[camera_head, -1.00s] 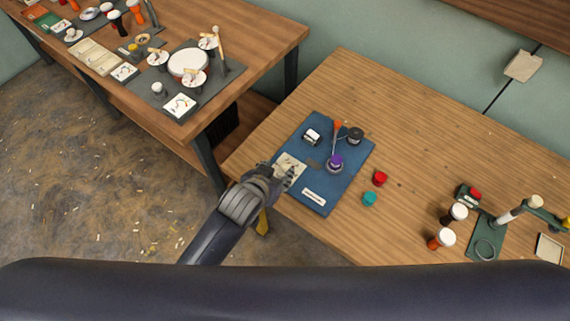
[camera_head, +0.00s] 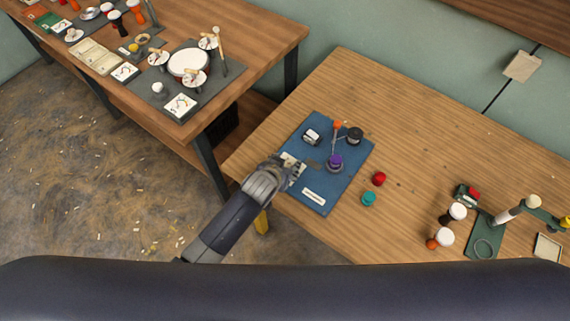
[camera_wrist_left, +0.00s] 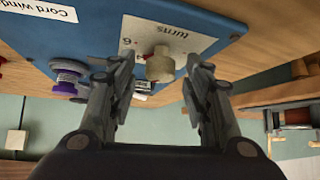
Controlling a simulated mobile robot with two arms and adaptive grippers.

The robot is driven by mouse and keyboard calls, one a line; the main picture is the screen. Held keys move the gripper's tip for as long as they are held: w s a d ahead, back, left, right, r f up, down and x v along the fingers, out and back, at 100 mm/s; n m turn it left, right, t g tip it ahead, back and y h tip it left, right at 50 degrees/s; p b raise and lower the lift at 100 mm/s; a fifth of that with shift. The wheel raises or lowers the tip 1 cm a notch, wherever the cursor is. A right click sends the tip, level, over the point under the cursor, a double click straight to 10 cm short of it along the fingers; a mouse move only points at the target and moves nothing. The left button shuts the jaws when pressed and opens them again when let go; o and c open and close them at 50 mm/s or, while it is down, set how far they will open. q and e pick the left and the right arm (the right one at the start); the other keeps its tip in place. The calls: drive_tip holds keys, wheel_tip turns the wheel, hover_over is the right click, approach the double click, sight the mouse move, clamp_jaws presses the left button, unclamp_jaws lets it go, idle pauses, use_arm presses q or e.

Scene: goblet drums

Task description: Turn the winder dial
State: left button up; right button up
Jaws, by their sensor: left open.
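The winder dial (camera_wrist_left: 160,66) is a short beige knob on a white plate (camera_wrist_left: 187,38) printed "turns" with a 6. The plate is on a blue board, "Cord winder" (camera_head: 352,169). My left gripper (camera_head: 297,169) is over the plate's edge and hides the dial in the head view. In the left wrist view its two fingers stand apart on either side of the dial, with gaps visible; contact cannot be told. A purple spool (camera_head: 335,160) sits on the board, also in the wrist view (camera_wrist_left: 68,77). My right gripper is not in view.
An orange-tipped rod (camera_head: 337,125), a black spool (camera_head: 354,135) and a silver-white part (camera_head: 312,136) are on the board. Red (camera_head: 379,178) and teal (camera_head: 369,199) pieces lie right of it. Small drums (camera_head: 445,237) stand farther right. The table behind the board is clear.

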use_arm(q)
drive_tip(key=c, duration=1)
drive_tip(key=shift+c, duration=0.2)
drive_tip(key=shift+m, duration=0.3)
drive_tip(key=shift+a+m+g+h+p, duration=0.2)
drive_tip(key=shift+m+g+h+p, duration=0.15)
drive_tip(key=shift+m+h, duration=0.2)
drive_tip(key=shift+w+m+g+h, duration=0.15)
drive_tip(key=shift+m+g+h, duration=0.1)
drive_tip(key=shift+m+h, duration=0.3)
drive_tip(key=m+g+h+b, duration=0.1)
drive_tip(key=m+b, duration=0.1)
drive_tip(key=b, duration=0.3)
drive_tip(key=m+g+h+b, duration=0.1)
drive_tip(key=m+g+b, duration=0.1)
drive_tip(key=b, duration=0.3)
drive_tip(key=m+g+h+b, duration=0.1)
drive_tip(key=m+b, duration=0.2)
drive_tip(key=b, duration=0.2)
drive_tip(key=shift+w+a+f+m+g, duration=0.15)
drive_tip(key=shift+w+f+m+g, duration=0.15)
drive_tip(key=shift+m+g, duration=0.1)
drive_tip(key=shift+r+m+g+b, duration=0.3)
drive_tip(key=shift+m+g+b, duration=0.3)
drive_tip(key=shift+b, duration=0.6)
